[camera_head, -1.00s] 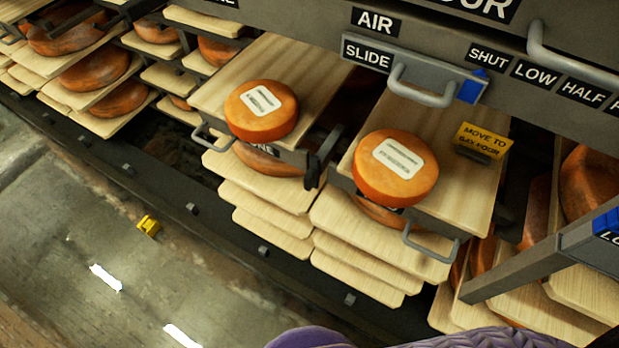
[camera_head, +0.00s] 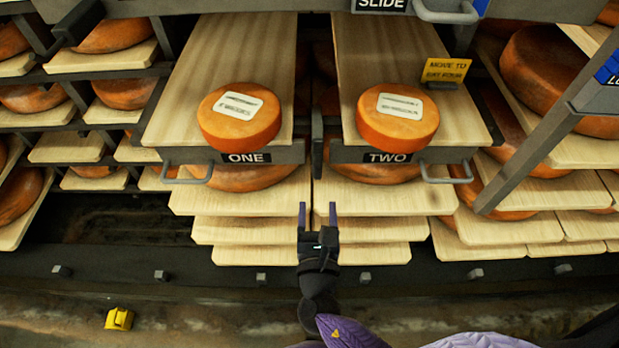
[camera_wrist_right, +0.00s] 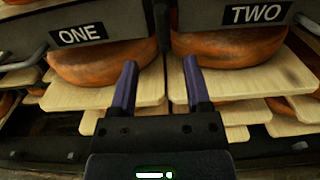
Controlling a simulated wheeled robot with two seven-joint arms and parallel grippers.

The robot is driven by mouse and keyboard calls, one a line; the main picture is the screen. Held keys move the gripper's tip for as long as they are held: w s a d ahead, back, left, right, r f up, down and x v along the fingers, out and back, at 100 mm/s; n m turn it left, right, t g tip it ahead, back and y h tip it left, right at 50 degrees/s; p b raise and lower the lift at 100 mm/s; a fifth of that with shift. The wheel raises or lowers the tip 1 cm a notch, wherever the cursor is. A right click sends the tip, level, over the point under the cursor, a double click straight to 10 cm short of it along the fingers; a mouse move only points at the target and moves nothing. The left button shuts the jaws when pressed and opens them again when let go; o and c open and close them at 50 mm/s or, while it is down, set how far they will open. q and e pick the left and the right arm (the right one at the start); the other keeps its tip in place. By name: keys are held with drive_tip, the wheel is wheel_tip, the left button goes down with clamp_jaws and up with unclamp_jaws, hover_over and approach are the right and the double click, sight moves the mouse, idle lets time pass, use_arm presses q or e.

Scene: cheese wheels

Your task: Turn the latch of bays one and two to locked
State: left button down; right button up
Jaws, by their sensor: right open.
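The bay one drawer front (camera_head: 276,153), labelled ONE, and the bay two drawer front (camera_head: 345,153), labelled TWO, stand side by side, pulled out, each with a board and an orange cheese wheel on top. A dark upright lever (camera_head: 317,145), likely a latch, is in the gap beside bay one's right end. Its setting is unclear, and I cannot make out a separate latch for bay two. My right gripper (camera_head: 317,218) is open and empty, below and in front of that gap, fingers pointing at the rack. It also shows in the right wrist view (camera_wrist_right: 160,80). My left gripper is out of view.
A grey handle (camera_head: 190,176) sticks out at bay one's left and another (camera_head: 447,174) at bay two's right. Cheese boards are stacked below both bays. A slanted grey post (camera_head: 530,160) stands at right. A yellow block (camera_head: 119,319) lies on the floor.

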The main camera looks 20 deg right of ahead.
sight(318, 172)
drive_tip(key=b+x, duration=0.2)
drive_tip(key=x, duration=0.7)
drive_tip(key=shift+f, duration=0.2)
drive_tip(key=shift+w+d+r, duration=0.1)
drive_tip(key=shift+w+d, duration=0.05)
drive_tip(key=shift+w, duration=0.15)
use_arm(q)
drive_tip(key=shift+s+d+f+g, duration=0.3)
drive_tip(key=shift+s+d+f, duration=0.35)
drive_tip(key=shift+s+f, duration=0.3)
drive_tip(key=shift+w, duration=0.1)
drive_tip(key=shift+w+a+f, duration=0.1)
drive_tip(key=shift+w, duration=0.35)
use_arm(e)
clamp_jaws()
